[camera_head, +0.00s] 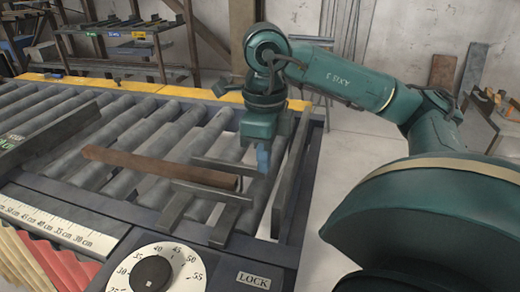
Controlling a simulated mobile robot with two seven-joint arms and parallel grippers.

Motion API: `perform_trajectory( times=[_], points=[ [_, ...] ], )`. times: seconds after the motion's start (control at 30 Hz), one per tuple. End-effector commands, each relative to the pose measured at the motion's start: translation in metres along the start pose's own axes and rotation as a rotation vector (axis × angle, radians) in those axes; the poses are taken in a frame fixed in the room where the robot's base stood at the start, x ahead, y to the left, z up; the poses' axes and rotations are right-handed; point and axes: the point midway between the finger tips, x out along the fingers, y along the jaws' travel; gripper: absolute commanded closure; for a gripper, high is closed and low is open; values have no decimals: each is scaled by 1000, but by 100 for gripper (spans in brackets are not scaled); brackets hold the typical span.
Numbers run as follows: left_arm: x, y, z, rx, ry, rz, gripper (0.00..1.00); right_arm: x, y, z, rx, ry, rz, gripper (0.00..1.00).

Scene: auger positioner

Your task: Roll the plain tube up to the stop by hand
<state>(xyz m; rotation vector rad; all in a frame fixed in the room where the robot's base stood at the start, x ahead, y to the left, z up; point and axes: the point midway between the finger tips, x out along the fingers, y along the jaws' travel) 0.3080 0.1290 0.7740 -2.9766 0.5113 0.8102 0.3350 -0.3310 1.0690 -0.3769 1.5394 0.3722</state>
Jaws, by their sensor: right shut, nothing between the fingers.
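A brown, rusty-looking tube (135,163) lies on the grey rollers, running from the left to the middle of the conveyor. Its right end lies among the bars of a dark grey bracket (203,188), which looks like the stop. I cannot tell whether tube and bracket touch. My right gripper (263,160), with blue fingers, points down just beyond and right of the tube's right end. It is shut and empty, apart from the tube. My left gripper is not in view.
A round dial (181,270) and a LOCK label (253,281) are on the front panel. A centimetre scale (55,228) runs along the near edge at left. A grey rail (292,180) bounds the conveyor at right. Bare rollers (165,130) lie behind the tube.

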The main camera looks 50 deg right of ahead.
Motion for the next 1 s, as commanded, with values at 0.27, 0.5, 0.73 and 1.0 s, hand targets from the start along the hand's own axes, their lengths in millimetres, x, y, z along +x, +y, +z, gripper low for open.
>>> perform_trajectory(
  times=[0.27, 0.5, 0.73, 1.0],
  points=[
    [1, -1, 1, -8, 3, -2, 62, 60, 0, -1, 0, 4, 3, 100],
    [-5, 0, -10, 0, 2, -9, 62, 54, 1, 33, -2, -3, 3, 100],
    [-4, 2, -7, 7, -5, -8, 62, 55, 0, 40, 0, -2, 1, 100],
    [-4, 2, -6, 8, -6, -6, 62, 55, 0, 40, 0, -2, 2, 100]
  ],
)
